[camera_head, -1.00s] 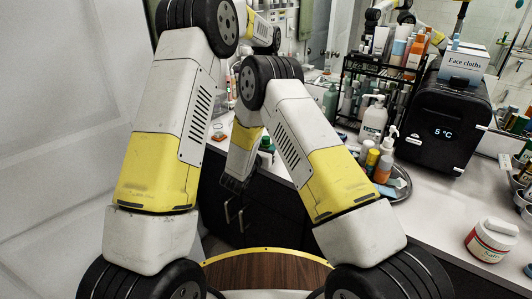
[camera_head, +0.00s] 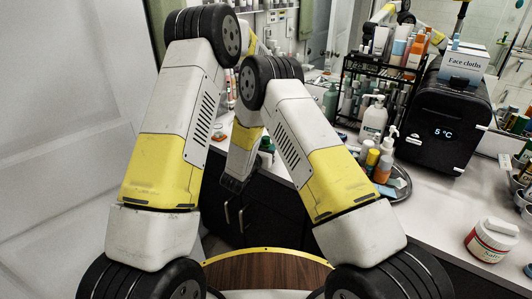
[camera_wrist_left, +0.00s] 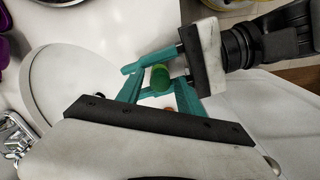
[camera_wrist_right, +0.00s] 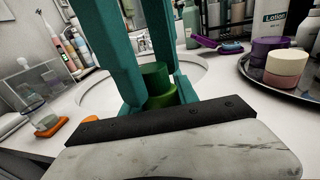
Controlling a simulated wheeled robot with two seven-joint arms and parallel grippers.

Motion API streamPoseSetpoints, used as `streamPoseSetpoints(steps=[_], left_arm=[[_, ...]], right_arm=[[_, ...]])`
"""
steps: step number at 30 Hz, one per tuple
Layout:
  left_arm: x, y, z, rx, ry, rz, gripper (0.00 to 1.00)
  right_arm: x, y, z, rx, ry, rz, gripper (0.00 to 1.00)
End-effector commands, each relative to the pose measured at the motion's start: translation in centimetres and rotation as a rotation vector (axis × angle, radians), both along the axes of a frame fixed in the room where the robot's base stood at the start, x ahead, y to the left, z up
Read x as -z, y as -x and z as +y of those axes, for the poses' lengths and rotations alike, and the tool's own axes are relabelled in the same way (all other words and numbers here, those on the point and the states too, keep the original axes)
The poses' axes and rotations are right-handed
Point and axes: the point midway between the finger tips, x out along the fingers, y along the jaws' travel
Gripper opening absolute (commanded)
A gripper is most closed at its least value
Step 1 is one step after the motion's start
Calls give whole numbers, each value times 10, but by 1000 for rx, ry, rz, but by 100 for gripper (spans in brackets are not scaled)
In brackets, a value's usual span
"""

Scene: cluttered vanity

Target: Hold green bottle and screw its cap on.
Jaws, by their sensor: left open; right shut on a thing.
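In the right wrist view my right gripper (camera_wrist_right: 145,62) is shut on the green bottle (camera_wrist_right: 162,98), with a darker green cap-like top (camera_wrist_right: 154,74) above it. In the left wrist view the round green top (camera_wrist_left: 160,77) shows from above, between the open teal fingers of my left gripper (camera_wrist_left: 158,88). My right gripper's fingers reach in from the right there, around the same spot. I cannot tell whether the left fingers touch the cap, or how the cap sits on the bottle. In the head view my arm links largely hide the grippers and bottle.
A silver tray (camera_head: 400,190) with bottles stands on the counter, near a black mini fridge (camera_head: 440,115) and a white jar (camera_head: 491,240). A round white basin rim (camera_wrist_right: 197,72) lies behind the bottle. A clear box (camera_wrist_right: 35,88) and orange item (camera_wrist_right: 52,126) are at left.

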Motion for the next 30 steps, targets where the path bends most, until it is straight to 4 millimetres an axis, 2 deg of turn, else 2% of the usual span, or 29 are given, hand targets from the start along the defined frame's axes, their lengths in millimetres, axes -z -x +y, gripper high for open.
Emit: streamPoseSetpoints(steps=[2, 3, 9, 19, 20, 23, 30], left_arm=[[0, 0, 0, 0, 0, 0, 44], [0, 0, 0, 0, 0, 0, 40], [0, 0, 0, 0, 0, 0, 0], [0, 0, 0, 10, 0, 0, 0], [0, 0, 0, 10, 0, 0, 32], [0, 0, 0, 10, 0, 0, 51], [0, 0, 0, 9, 0, 0, 51]], right_arm=[[0, 0, 0, 0, 0, 0, 0], [0, 0, 0, 0, 0, 0, 0], [0, 0, 0, 0, 0, 0, 0], [0, 0, 0, 0, 0, 0, 0], [0, 0, 0, 0, 0, 0, 0], [0, 0, 0, 0, 0, 0, 0], [0, 0, 0, 0, 0, 0, 0]])
